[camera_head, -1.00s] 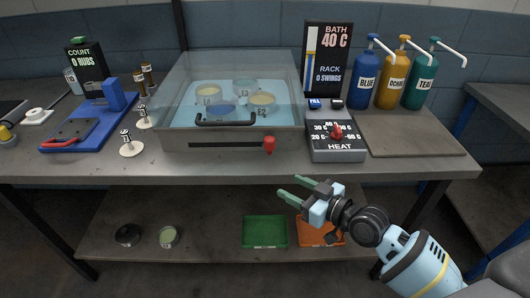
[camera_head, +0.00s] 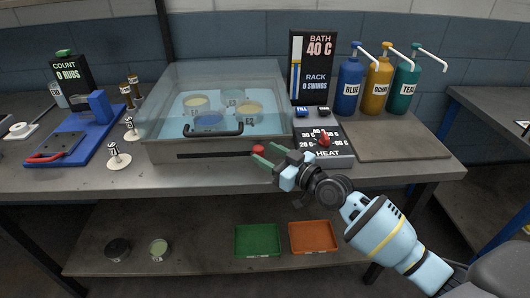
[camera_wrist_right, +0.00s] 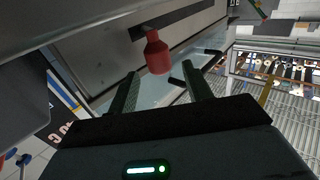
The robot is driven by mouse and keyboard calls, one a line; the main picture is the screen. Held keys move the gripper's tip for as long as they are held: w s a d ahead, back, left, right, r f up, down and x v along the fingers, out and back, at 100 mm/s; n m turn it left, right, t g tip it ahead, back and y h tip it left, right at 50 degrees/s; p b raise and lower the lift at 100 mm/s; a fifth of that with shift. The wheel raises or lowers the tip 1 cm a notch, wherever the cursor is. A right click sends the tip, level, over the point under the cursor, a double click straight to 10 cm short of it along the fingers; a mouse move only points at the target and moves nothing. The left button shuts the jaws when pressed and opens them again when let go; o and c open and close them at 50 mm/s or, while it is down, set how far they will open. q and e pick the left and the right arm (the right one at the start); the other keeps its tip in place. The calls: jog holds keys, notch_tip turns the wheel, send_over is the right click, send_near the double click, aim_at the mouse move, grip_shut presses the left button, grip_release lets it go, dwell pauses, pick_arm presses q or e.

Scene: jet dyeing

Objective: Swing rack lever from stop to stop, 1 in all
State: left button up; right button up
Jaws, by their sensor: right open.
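The rack lever is a red knob (camera_head: 258,149) at the right end of a dark slot (camera_head: 215,155) on the front of the dye bath (camera_head: 165,150). My right gripper (camera_head: 266,154) is open at the knob, with its green fingers around or just in front of it. In the right wrist view the red knob (camera_wrist_right: 157,54) shows beyond and between the two open fingers (camera_wrist_right: 160,92); I see no contact. The display (camera_head: 313,68) reads BATH 40 C and RACK 0 SWINGS. My left gripper is out of view.
The heat dial box (camera_head: 341,157) stands right of the bath, close to my right gripper. A black handle (camera_head: 213,131) is on the bath's front. Blue (camera_head: 349,85), ochre (camera_head: 376,88) and teal (camera_head: 403,90) pump bottles stand behind a bare board (camera_head: 400,140).

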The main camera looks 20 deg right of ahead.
jog(key=shift+x, duration=0.8)
jog(key=shift+c, duration=0.4)
grip_shut()
